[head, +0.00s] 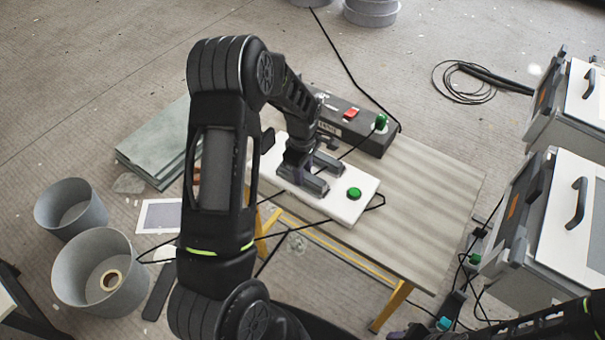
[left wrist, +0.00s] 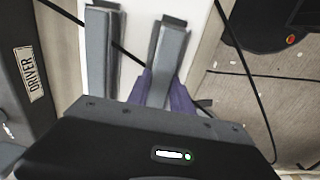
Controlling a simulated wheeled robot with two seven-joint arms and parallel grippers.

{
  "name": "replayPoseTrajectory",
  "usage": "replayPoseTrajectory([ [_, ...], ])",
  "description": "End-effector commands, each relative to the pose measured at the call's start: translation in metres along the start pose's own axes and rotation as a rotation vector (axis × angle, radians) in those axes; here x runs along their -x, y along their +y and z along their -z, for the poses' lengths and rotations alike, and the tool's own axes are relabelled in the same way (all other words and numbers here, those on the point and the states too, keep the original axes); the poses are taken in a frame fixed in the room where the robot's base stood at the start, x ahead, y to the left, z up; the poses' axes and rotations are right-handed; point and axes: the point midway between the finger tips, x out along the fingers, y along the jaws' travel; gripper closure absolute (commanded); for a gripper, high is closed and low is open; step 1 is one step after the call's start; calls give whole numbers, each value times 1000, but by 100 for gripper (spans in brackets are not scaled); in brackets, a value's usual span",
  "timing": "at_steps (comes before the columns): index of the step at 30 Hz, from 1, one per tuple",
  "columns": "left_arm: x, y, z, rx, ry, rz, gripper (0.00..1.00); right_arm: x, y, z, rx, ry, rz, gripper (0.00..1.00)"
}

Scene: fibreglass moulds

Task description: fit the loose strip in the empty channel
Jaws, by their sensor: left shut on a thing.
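My left gripper (head: 315,178) points down over a white board (head: 348,210) on the table. In the left wrist view its two grey fingers (left wrist: 135,55) stand apart, with white surface and a black cable (left wrist: 128,48) showing between them. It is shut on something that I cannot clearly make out. I cannot pick out a loose strip or an empty channel for certain; my left arm and gripper hide part of the board. A green round knob (head: 354,194) is on the board's right part.
A black box (head: 350,120) with a red switch stands behind the board. The wooden table (head: 440,190) is clear to the right. White-topped cases (head: 575,215) stand at the right. Grey buckets (head: 95,270) stand on the floor at left. Cables cross the work area.

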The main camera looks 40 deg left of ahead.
Motion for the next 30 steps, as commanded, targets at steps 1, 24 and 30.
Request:
replayPoseTrajectory([
  [1,-18,-8,-3,0,-6,19,100,-6,2,0,0,0,1,64],
  [24,-16,-11,0,4,-4,24,52,-4,1,0,0,0,0,64],
  [30,2,-10,0,3,-2,23,52,1,0,-1,-2,-2,-3,64],
])
